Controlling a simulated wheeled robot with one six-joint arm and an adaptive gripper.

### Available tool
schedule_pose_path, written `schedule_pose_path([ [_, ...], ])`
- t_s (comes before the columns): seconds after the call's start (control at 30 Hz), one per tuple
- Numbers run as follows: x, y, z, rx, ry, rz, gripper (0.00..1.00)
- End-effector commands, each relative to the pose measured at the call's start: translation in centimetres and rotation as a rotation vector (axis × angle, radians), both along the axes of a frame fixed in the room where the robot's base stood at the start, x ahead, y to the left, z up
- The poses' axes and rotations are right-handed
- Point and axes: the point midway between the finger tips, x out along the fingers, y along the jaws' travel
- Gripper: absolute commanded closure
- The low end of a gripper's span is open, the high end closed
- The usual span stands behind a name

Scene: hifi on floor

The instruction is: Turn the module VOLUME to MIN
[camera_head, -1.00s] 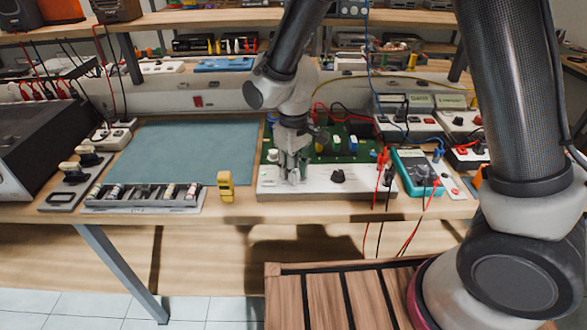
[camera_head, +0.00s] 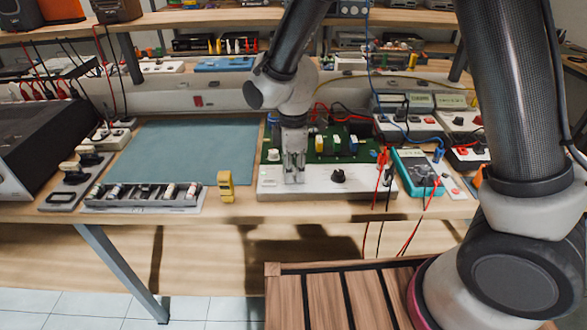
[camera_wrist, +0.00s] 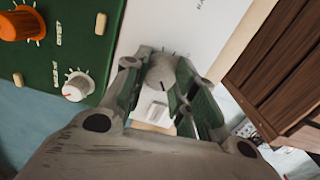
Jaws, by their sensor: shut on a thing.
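The white module (camera_head: 315,187) lies at the front edge of the bench, with a dark knob (camera_head: 338,177) on its right half. My gripper (camera_head: 294,181) points down onto the module's left half. In the wrist view, my gripper (camera_wrist: 160,74) is shut on a grey round knob (camera_wrist: 160,72) with a dark pointer line, one finger on each side. Tick marks show around this knob. The fingers hide the knob in the head view. Its label cannot be read.
A green circuit board (camera_head: 345,148) with knobs stands just behind the module. A teal multimeter (camera_head: 415,172) with red and black leads is close on the right. A yellow device (camera_head: 226,186) stands to the left. The blue-grey mat (camera_head: 185,150) is clear.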

Motion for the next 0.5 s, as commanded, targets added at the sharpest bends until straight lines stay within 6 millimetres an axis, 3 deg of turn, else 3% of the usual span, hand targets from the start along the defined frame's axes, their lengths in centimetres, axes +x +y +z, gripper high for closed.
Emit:
schedule_pose_path([
  [0.5, 0.09, 0.10, 0.10, 0.002, -0.003, 0.120, 0.97],
])
